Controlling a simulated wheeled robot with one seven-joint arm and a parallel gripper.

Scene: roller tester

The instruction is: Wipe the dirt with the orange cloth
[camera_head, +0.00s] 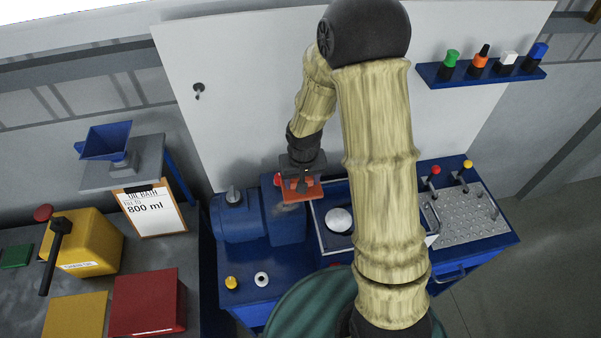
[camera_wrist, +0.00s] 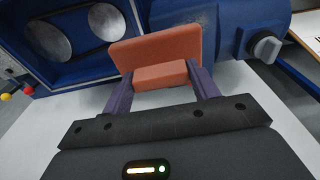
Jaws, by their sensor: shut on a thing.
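My gripper (camera_head: 300,181) is shut on the orange cloth (camera_head: 302,190), which looks like a flat block with a ridge on top. In the wrist view the ridge of the orange cloth (camera_wrist: 157,55) sits between the two purple fingers of my gripper (camera_wrist: 160,76). The cloth is at the right end of the blue motor housing (camera_head: 238,218), beside the blue roller tray (camera_head: 318,226). I cannot tell whether the cloth touches the housing. A greyish smudge shows on the housing just below the cloth, and it may be the dirt. My arm hides part of the tray.
A silver roller end (camera_head: 339,219) shows in the tray. A perforated plate (camera_head: 465,213) with red and yellow knobs is at right. At left are an oil bath sign (camera_head: 151,210), a yellow box (camera_head: 85,243) and a red box (camera_head: 148,302). A white panel stands behind.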

